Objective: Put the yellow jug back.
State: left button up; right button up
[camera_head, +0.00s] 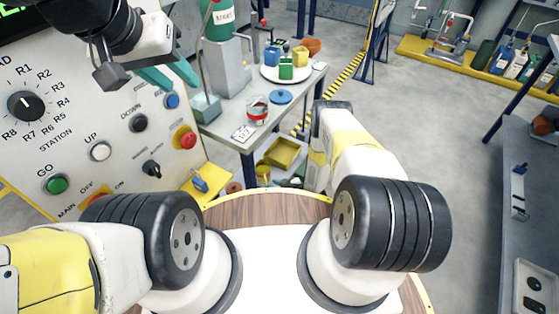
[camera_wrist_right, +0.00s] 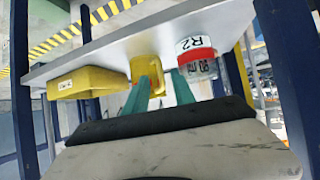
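A yellow jug-like container (camera_wrist_right: 146,67) stands on a grey shelf in the right wrist view, just ahead of my right gripper's green fingers. My right gripper (camera_wrist_right: 166,80) is open, with a gap between its fingers. The left finger overlaps the container in the picture; I cannot tell whether they touch. In the head view my right gripper is hidden. Another yellow container (camera_head: 300,57) sits on a round white plate (camera_head: 267,73) on the bench, with a blue one (camera_head: 271,57) and a green one (camera_head: 286,69). My left gripper (camera_head: 172,77) is open and empty before the control panel.
A red-and-white can marked R2 (camera_wrist_right: 196,57) stands close right of the container; a yellow tray (camera_wrist_right: 88,82) lies left. The tray also shows on the lower shelf (camera_head: 283,152). The bench top (camera_head: 305,88) holds a red-and-white can (camera_head: 257,110) and blue lid (camera_head: 281,97). Blue posts flank the shelf.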

jog(key=v, duration=0.8)
